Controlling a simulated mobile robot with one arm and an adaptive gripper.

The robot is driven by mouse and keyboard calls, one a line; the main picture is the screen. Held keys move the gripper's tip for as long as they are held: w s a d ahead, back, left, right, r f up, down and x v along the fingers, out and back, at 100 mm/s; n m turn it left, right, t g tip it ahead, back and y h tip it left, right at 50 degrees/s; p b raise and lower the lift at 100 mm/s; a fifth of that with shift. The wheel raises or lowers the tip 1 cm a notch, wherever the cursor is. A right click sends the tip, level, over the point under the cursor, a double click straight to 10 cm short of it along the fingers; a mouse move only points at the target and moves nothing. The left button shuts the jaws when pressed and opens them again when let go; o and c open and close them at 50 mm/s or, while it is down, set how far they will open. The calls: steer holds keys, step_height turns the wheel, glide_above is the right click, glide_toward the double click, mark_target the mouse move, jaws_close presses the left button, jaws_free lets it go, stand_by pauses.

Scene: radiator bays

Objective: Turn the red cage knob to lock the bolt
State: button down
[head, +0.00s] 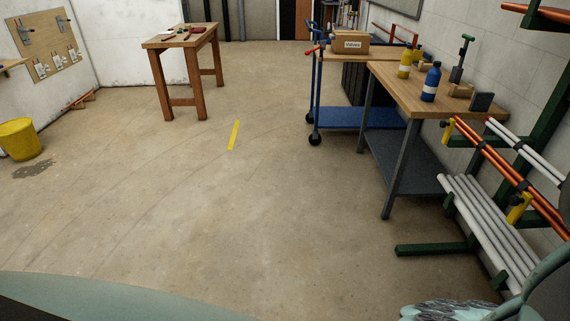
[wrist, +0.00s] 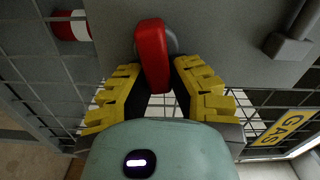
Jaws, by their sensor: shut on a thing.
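The red cage knob (wrist: 152,55) is in the upper middle of the wrist view, an elongated red handle on a grey plate (wrist: 220,35). My gripper (wrist: 157,78) has its yellow-and-black fingers on either side of the knob's lower part, shut on it. The knob points almost straight up and down in the picture, leaning slightly. The bolt cannot be made out for certain. The head view does not show the knob or my fingers.
Wire mesh (wrist: 40,75) lies around the plate, with a yellow GAS sign (wrist: 288,128) at right and a red-and-white cylinder (wrist: 72,25) at upper left. In the head view, a workbench (head: 405,88) and pipe rack (head: 430,250) stand at right; the middle floor is clear.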

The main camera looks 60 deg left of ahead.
steer(key=shift+f+m+b, duration=0.35)
steer(key=shift+m+b, duration=0.35)
steer(key=shift+m, duration=0.3)
steer(key=c, duration=0.9)
jaws_free()
steer(key=shift+r, duration=0.1)
steer(key=shift+o, duration=0.2)
steer(key=shift+s+a, duration=0.1)
steer(key=v, duration=1.1)
steer(key=shift+s+a, duration=0.25)
